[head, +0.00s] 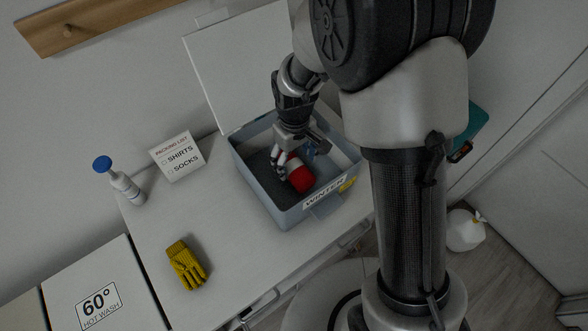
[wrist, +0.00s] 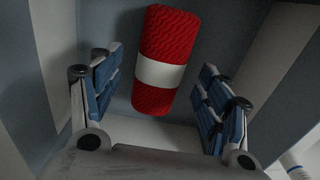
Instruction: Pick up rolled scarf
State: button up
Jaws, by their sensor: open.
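The rolled scarf (wrist: 170,38) is a red knitted roll with a white band around its middle. In the wrist view it lies at the top centre, ahead of my fingers and between their lines. In the head view the scarf (head: 301,179) lies inside the grey-blue box labelled WINTER (head: 284,216). My gripper (wrist: 160,88) is open, with blue-padded fingers on either side and space between them. In the head view my gripper (head: 284,166) reaches down into the box, close to the scarf, and hides part of it. I cannot tell whether a finger touches it.
The box's lid (head: 238,72) stands open behind it. On the white surface are a yellow glove (head: 187,265), a packing list card (head: 177,157) and a blue-capped bottle (head: 124,186). The box walls stand close around my gripper. The surface left of the box is mostly clear.

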aim_at(294, 164)
notch_tip(294, 164, down, 4)
jog(key=shift+f+b, duration=0.25)
jog(key=shift+b, duration=0.6)
jog(key=shift+r, duration=0.1)
jog(key=c, duration=1.2)
